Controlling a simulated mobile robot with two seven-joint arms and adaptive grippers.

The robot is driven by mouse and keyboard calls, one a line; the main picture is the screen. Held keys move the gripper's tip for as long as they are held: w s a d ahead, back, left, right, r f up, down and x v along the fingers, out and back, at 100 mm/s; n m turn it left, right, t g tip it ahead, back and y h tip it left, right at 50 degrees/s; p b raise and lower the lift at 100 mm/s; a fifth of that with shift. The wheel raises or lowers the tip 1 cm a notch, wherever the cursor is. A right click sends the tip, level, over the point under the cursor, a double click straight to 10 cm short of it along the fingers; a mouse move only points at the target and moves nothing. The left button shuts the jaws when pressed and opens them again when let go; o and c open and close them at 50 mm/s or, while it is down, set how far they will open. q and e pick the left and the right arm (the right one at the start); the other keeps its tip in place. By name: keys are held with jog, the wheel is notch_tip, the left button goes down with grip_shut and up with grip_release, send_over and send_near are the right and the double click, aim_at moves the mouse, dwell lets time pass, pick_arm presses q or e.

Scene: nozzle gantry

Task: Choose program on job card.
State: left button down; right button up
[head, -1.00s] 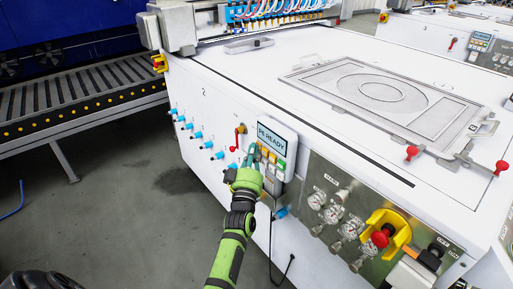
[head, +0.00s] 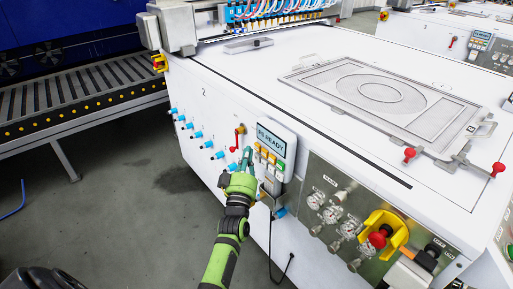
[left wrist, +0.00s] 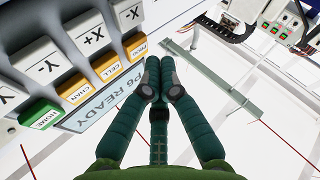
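The control pendant (head: 270,146) hangs on the side of the white machine, with a display (head: 271,140) and rows of buttons. In the left wrist view the display (left wrist: 100,105) reads "P6 READY". Beside it are a green HOME button (left wrist: 40,113), orange CELL (left wrist: 106,66) and PROG (left wrist: 136,46) buttons, and white axis keys (left wrist: 92,32). My left gripper (head: 246,155) is shut and empty at the pendant's left side. In the left wrist view its fingertips (left wrist: 159,64) are together near PROG; contact is not shown. I cannot make out a job card. My right gripper is not in view.
A red-handled lever (head: 239,131) and blue fittings (head: 197,134) are left of the pendant. A gauge panel (head: 335,210) with a yellow and red emergency stop (head: 379,238) is to the right. A cable hangs below. A roller conveyor (head: 85,90) stands left; the floor between is clear.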

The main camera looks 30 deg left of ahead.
pick_arm(q)
jog(key=s, duration=0.1)
jog(key=s+a+p, duration=0.1)
jog(key=s, duration=0.1)
jog(key=s+a+p, duration=0.1)
jog(key=shift+s, duration=0.3)
jog(key=shift+d+f, duration=0.1)
dwell(0.5)
